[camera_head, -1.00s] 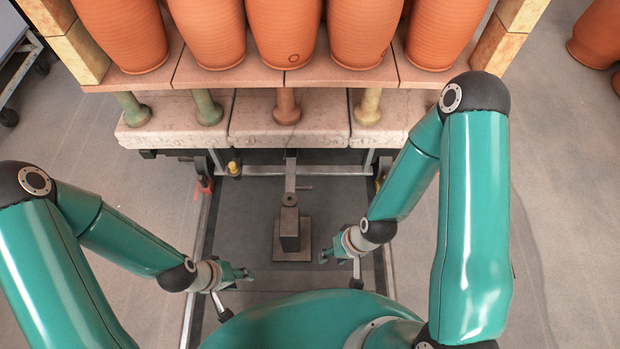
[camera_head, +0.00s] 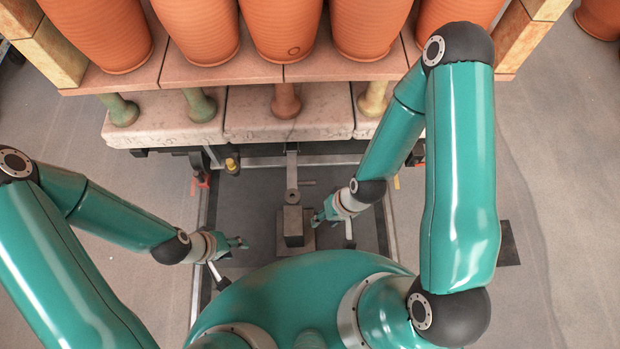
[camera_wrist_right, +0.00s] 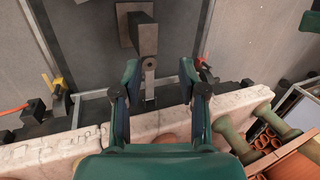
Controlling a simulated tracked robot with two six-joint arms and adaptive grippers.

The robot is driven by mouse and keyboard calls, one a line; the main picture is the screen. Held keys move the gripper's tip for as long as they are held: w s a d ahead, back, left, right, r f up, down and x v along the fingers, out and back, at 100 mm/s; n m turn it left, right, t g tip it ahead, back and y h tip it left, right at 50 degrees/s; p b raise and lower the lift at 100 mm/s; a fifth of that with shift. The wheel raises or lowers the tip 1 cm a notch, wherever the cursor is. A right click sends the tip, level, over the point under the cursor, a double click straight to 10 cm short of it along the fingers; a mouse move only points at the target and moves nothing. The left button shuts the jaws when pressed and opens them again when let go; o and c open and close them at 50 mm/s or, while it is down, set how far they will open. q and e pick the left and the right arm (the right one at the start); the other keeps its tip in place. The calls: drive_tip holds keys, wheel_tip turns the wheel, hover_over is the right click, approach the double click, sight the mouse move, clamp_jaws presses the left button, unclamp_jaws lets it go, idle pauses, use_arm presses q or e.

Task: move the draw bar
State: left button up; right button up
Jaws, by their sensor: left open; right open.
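The draw bar (camera_head: 292,172) is a grey metal bar that reaches from under the kiln car towards me. Its near end is a round eye, right by the top of a dark metal post (camera_head: 293,222) on a square foot. My right gripper (camera_head: 318,217) is open just right of the post. In the right wrist view the eye of the draw bar (camera_wrist_right: 149,64) appears between the open fingers, not gripped; I cannot tell the depth between them. My left gripper (camera_head: 243,243) is open and empty, left of the post and apart from it.
The car's pale slab deck (camera_head: 170,115) carries short props, a shelf and several orange pots (camera_head: 285,30) above the bar. A yellow-topped fitting (camera_head: 232,165) and a red fitting (camera_head: 201,179) stand left of the bar. Dark floor between the rails is mostly clear.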

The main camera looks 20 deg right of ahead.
drive_tip(key=shift+o, duration=0.5)
drive_tip(key=n+t+y+b, duration=0.85)
drive_tip(key=n+b, duration=1.65)
drive_tip(key=b, duration=0.7)
approach(310, 183)
drive_tip(key=x, duration=0.3)
drive_tip(key=b+x, duration=0.1)
drive_tip(key=x, duration=0.3)
drive_tip(key=f+b+x, duration=0.1)
drive_tip(key=x, duration=0.2)
drive_tip(key=shift+w+d+f, duration=0.1)
drive_tip(key=shift+w, duration=0.1)
clamp_jaws()
